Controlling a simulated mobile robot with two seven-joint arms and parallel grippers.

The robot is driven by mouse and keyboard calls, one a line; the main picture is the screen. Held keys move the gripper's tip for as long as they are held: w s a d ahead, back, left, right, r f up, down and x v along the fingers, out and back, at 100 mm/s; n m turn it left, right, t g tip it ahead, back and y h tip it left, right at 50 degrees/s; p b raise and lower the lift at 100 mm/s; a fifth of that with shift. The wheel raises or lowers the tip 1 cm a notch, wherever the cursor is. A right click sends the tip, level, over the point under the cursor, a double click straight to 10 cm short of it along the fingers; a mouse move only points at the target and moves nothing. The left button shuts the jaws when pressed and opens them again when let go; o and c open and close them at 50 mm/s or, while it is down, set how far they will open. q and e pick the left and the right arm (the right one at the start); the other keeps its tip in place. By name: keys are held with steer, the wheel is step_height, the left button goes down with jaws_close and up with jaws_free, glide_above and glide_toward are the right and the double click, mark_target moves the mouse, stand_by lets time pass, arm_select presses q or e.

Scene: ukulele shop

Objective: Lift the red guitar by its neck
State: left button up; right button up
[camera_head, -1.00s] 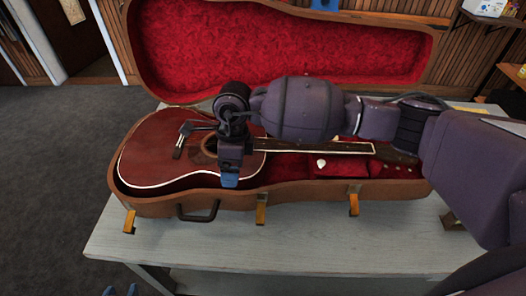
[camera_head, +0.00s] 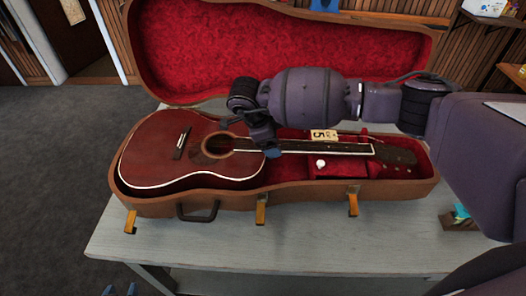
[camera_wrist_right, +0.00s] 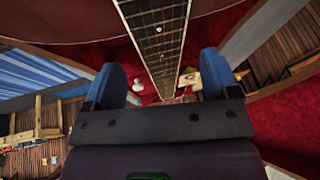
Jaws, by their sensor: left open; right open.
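The red guitar (camera_head: 155,160) lies face up in an open brown case (camera_head: 165,207). Its dark neck (camera_head: 320,147) points right, and the headstock rests at the case's right end. My right gripper (camera_head: 262,145) is over where the neck meets the body. In the right wrist view, its two blue fingers are apart (camera_wrist_right: 162,80), with the fretted neck (camera_wrist_right: 160,40) showing between them; I cannot tell how deep they reach. My left gripper (camera_head: 121,290) shows only its blue tips, apart and empty, at the bottom left edge, away from the guitar.
The case stands on a pale table (camera_head: 260,245) with clear room in front. Its red-lined lid (camera_head: 270,45) stands open behind. A small white item (camera_head: 320,163) and a tag (camera_head: 324,134) lie close to the neck. Brass latches line the front.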

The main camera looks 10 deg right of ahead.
steer(key=shift+p+x, duration=0.4)
steer(key=shift+x, duration=2)
steer(key=shift+w+a, duration=0.1)
jaws_close()
steer(key=shift+w+r, duration=0.1)
